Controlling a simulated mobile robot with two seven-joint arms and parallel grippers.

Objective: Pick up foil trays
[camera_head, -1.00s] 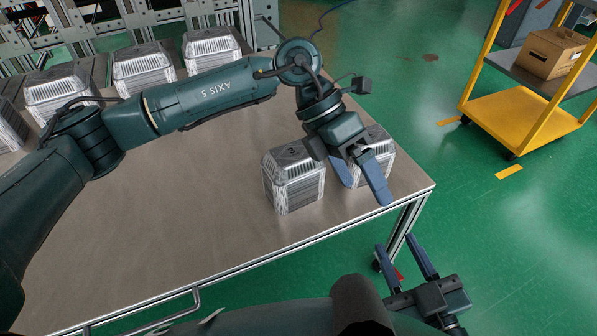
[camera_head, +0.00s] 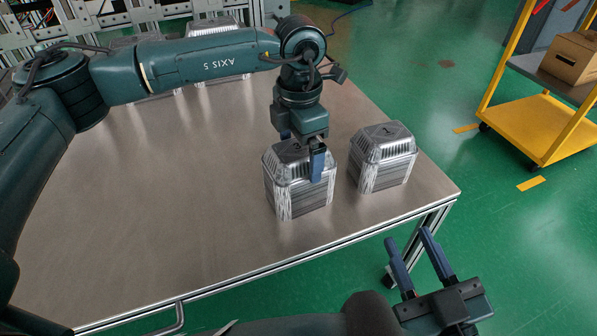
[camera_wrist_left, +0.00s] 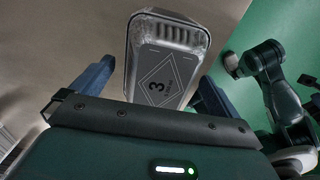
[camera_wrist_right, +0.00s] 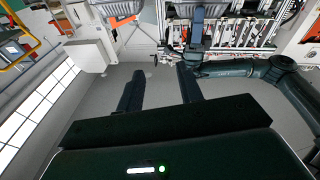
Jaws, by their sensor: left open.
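Two silver stacks of foil trays stand upright near the table's front right corner, with a gap between them. My left gripper (camera_head: 303,158) is open directly above the left stack (camera_head: 290,190), pointing down, one finger showing in front of its upper part. The left wrist view shows this stack (camera_wrist_left: 162,75), its top marked with a 3, between the spread fingers; I cannot tell if they touch it. The other stack (camera_head: 384,160) stands to the right, clear of the gripper. My right gripper (camera_head: 412,250) is open and empty off the table's front edge; its fingers (camera_wrist_right: 160,88) show apart.
The metal table (camera_head: 150,220) is bare in its middle and front left. More tray stacks (camera_head: 213,27) stand at its back edge, partly hidden behind my left arm. A yellow cart (camera_head: 540,125) with a cardboard box (camera_head: 572,57) stands on the green floor at right.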

